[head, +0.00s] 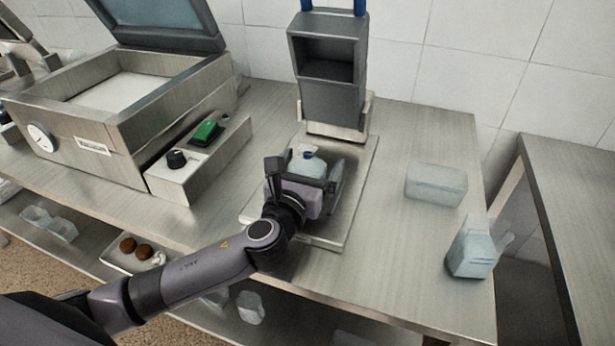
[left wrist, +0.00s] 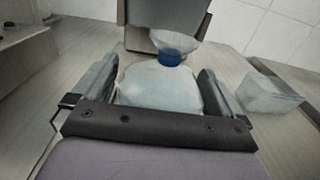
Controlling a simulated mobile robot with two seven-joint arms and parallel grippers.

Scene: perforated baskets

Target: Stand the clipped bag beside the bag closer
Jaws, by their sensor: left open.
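The clipped bag (head: 308,164) is pale and rounded, with a blue clip at its neck. It stands on the metal base plate of the bag closer (head: 330,88), just in front of the closer's dark grey body. The bag (left wrist: 158,86) also shows in the left wrist view, with its top flaring above the clip. My left gripper (head: 303,174) is open, with one finger on each side of the bag. In the left wrist view the open gripper (left wrist: 155,92) shows gaps near both fingers; contact is hard to tell. The bag's lower part is hidden by my gripper.
A vacuum machine (head: 95,135) with a raised lid and a green-switched control box stands at the left. A clear pale container (head: 436,184) and a pale bag-like item (head: 474,252) stand on the right. The table (head: 385,262) is clear between the plate and these.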

